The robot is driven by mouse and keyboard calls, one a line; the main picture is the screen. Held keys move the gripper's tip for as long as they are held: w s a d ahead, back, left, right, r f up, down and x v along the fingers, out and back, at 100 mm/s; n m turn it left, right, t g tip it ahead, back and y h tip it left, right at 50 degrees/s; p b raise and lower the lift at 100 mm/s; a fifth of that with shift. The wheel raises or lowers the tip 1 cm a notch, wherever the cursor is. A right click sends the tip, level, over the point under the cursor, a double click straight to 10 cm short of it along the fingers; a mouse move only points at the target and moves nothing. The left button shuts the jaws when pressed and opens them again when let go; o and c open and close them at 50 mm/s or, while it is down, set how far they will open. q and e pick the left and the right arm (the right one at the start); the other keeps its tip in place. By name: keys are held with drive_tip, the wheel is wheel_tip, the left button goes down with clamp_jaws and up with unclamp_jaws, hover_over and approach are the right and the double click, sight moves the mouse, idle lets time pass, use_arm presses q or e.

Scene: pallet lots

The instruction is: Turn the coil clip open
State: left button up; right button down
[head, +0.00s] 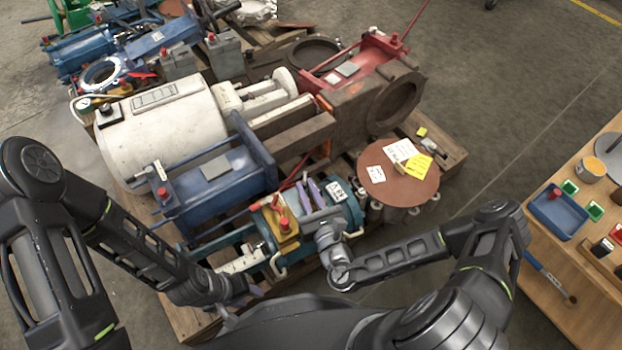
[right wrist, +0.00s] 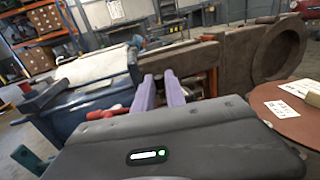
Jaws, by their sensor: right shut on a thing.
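A teal machine (head: 350,208) with a white label and a yellow block (head: 275,218) carrying red knobs sits at the near edge of the pallet. My right gripper (head: 309,184) is over this machine, its purple fingers pointing away from me. They also show in the right wrist view (right wrist: 159,80), with a narrow gap between them. The right gripper is shut on what seems to be the coil clip, which the fingers mostly hide. My left gripper (head: 252,292) is low at the pallet's near edge; its fingers are mostly hidden by my arm.
A blue frame (head: 215,180), a white cylinder (head: 158,125) and a brown casting (head: 355,112) crowd the pallet behind the machine. A round reddish-brown disc (head: 385,190) with notes is to the right. A wooden bench (head: 580,295) stands far right, with clear floor between.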

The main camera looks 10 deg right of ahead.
use_arm(q)
drive_tip(key=shift+s+d+r+p, duration=0.2)
drive_tip(key=shift+r+p, duration=0.3)
drive_tip(key=shift+r, duration=0.25)
drive_tip(key=shift+s+d+r+p, duration=0.2)
drive_tip(key=shift+r+p, duration=0.25)
drive_tip(key=shift+r, duration=0.25)
use_arm(e)
drive_tip(key=shift+w+a+r+m+h, duration=0.1)
drive_tip(key=shift+a+m+h, duration=0.45)
drive_tip(key=shift+h, duration=0.45)
drive_tip(key=c, duration=1.4)
unclamp_jaws()
drive_tip(key=shift+d, duration=0.1)
